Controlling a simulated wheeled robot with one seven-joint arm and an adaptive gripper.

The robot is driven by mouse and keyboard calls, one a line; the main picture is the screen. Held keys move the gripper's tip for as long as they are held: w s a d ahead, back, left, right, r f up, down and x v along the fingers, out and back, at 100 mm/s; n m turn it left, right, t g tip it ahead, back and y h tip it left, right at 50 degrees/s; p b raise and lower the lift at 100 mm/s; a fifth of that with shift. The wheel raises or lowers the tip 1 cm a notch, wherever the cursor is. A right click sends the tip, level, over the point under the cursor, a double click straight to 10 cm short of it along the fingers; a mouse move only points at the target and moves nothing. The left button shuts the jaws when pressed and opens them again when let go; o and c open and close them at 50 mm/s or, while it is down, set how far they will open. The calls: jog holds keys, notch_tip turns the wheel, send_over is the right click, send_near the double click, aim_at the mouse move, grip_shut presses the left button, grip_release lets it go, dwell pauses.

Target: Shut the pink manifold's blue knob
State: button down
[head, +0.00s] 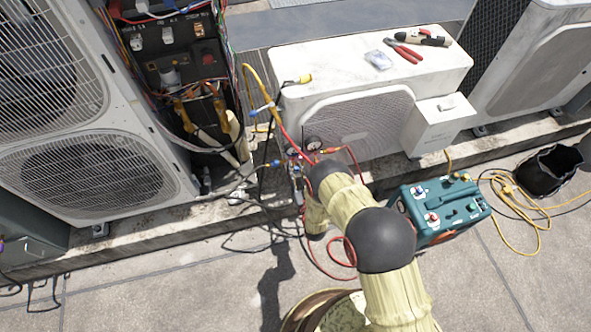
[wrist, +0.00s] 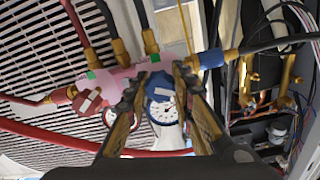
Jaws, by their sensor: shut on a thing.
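The pink manifold (wrist: 115,76) shows in the wrist view, with hoses joined to it. Its blue knob (wrist: 161,83) sits between the two fingers of my gripper (wrist: 160,80), which is shut on it. A red knob (wrist: 88,101) is on the manifold to the left, clear of the fingers. A white-faced gauge (wrist: 164,110) shows between the fingers, and a second gauge is partly hidden behind the left finger. In the head view the manifold area (head: 296,164) is small, and my arm hides the gripper and the blue knob.
Red hoses (wrist: 60,135) and other lines run close around the gripper. A white condenser (head: 365,65) with pliers on top stands behind. An open unit with exposed wiring (head: 180,75) is at the left. A teal machine (head: 445,210) stands on the floor at right.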

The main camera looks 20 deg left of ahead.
jog(key=m, duration=1.2)
dwell(0.5)
jog(key=c, duration=1.5)
grip_release()
jog(key=v, duration=1.2)
